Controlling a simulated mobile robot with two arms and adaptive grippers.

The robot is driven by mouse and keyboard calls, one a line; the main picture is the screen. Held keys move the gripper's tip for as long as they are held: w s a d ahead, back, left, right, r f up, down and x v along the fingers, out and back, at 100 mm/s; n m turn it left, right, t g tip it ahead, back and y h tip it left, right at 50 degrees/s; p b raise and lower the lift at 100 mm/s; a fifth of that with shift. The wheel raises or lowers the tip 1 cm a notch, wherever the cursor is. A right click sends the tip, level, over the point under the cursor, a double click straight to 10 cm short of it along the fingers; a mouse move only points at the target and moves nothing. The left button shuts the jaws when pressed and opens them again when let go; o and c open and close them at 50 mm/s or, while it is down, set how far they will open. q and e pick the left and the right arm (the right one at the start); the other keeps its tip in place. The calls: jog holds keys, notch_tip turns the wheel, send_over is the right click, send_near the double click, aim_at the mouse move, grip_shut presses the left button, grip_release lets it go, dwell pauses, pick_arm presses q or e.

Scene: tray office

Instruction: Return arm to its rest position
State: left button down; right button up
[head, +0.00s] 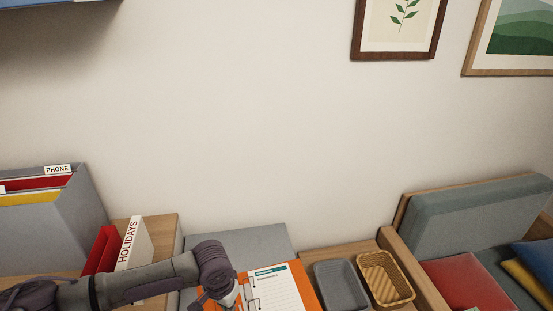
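My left arm (140,283) comes in from the left along the bottom of the head view. Its wrist (212,263) bends downward over the left edge of an orange clipboard (235,275). My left gripper (232,298) is only partly seen at the bottom edge, close to the clipboard's metal clip. Its fingertips are hidden or cut off, so I cannot tell whether it is open, shut or touching the clipboard. My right arm and gripper are out of view.
A grey tray (323,268) and a wicker basket (409,290) stand right of the clipboard. Red and white binders (131,244) and a grey file box (90,215) labelled PHONE are at left. A cushioned bench (470,215) is at right.

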pick_arm(q)
jog(key=s+d+r+m+t+h, duration=0.1)
jog(key=s+d+r+m+h, duration=0.2)
jog(key=s+d, duration=0.95)
jog(key=s+a+n+t+y, duration=0.1)
jog(key=s+a+n+y, duration=0.15)
jog(key=s+a, duration=0.45)
jog(key=s+a+n+y, duration=0.1)
jog(key=s+a+n, duration=0.2)
jog(key=a, duration=0.7)
notch_tip(320, 180, down, 28)
jog(key=g+b, duration=0.1)
jog(key=b, duration=0.2)
jog(key=s+a+f+g+b, duration=0.1)
jog(key=s+a+f, duration=0.2)
jog(key=s+f, duration=1.4)
jog(key=shift+s+f+m+b, duration=0.15)
jog(key=shift+f+m+b, duration=0.3)
jog(key=shift+f, duration=0.5)
